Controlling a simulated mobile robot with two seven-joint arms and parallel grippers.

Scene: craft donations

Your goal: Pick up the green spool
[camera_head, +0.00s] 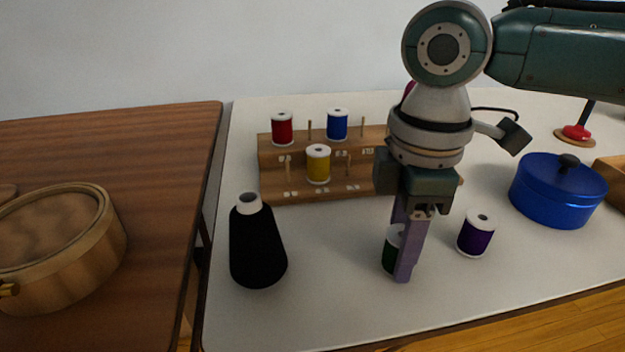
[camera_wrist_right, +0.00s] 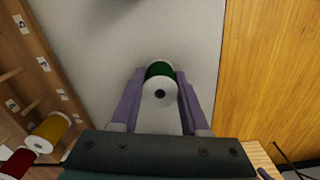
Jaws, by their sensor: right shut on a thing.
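The green spool (camera_head: 389,252) stands upright on the white table, partly hidden behind a finger of my right gripper (camera_head: 402,250). In the right wrist view the green spool (camera_wrist_right: 159,88) shows its white top end between the two purple fingers of the right gripper (camera_wrist_right: 160,97). The right gripper points down and is shut on the green spool. I cannot tell whether the spool is clear of the table top. My left gripper is not in view.
A purple spool (camera_head: 476,235) stands just right of the gripper. A black cone of thread (camera_head: 257,245) is to the left. Behind is a wooden rack (camera_head: 300,191) with red (camera_head: 282,129), blue (camera_head: 337,125) and yellow (camera_head: 318,165) spools. A blue lidded pot (camera_head: 556,190) is at right.

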